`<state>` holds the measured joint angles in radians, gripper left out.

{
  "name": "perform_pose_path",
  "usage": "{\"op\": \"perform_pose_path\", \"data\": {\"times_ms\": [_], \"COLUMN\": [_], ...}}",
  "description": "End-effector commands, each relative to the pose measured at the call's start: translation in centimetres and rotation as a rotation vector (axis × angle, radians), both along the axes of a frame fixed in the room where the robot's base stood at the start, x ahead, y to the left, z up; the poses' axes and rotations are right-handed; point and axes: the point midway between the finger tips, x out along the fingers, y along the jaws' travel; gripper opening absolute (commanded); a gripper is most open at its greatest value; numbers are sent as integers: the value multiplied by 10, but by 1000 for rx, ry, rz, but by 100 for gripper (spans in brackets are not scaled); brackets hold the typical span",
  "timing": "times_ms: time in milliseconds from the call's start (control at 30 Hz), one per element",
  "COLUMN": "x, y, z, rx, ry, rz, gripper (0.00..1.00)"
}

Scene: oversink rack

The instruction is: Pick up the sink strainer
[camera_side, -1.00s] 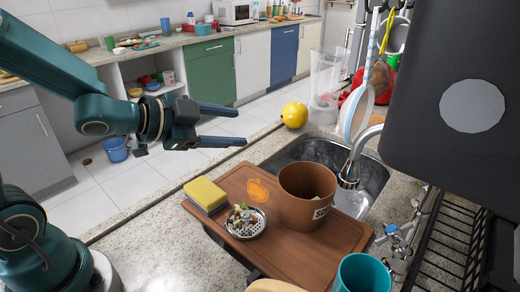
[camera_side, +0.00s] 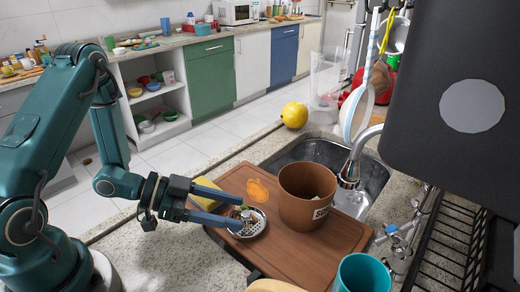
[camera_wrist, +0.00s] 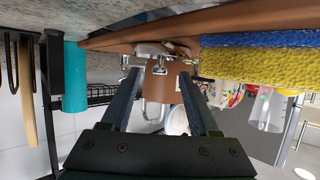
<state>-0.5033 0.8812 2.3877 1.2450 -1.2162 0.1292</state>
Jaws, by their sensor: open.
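The sink strainer (camera_side: 252,228) is a round metal dish with food scraps, lying on the brown cutting board (camera_side: 292,255), left of a brown pot (camera_side: 305,205). My gripper (camera_side: 238,210) is open, its two fingers reaching over the strainer's left side and partly hiding it. In the wrist view, which looks upside down, the strainer (camera_wrist: 160,47) shows as a metal rim between and beyond my open fingertips, with the pot behind it. I cannot tell whether the fingers touch the strainer.
A yellow and blue sponge (camera_wrist: 262,62) lies close beside my fingers on the board. A teal cup (camera_side: 362,274) stands at the front right. The sink (camera_side: 330,160) and faucet (camera_side: 352,165) are behind the board. A black rack (camera_side: 450,240) is at the right.

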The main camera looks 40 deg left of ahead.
Motion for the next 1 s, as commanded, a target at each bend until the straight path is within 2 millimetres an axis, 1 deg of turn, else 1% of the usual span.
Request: {"op": "perform_pose_path", "data": {"times_ms": [100,300,667,767,800,833,1000], "x": [8,20,23,23,23,23,23], "y": [-11,-22,-24,-24,-24,-24,-24], "z": [-6,-12,-14,-14,-14,-14,-13], "rx": [0,0,1,1,1,1,1], "ry": [0,0,-1,-1,-1,-1,-1], "rz": [-5,-4,0,0,0,0,-1], "gripper": [62,62,62,27,12,0,0]}}
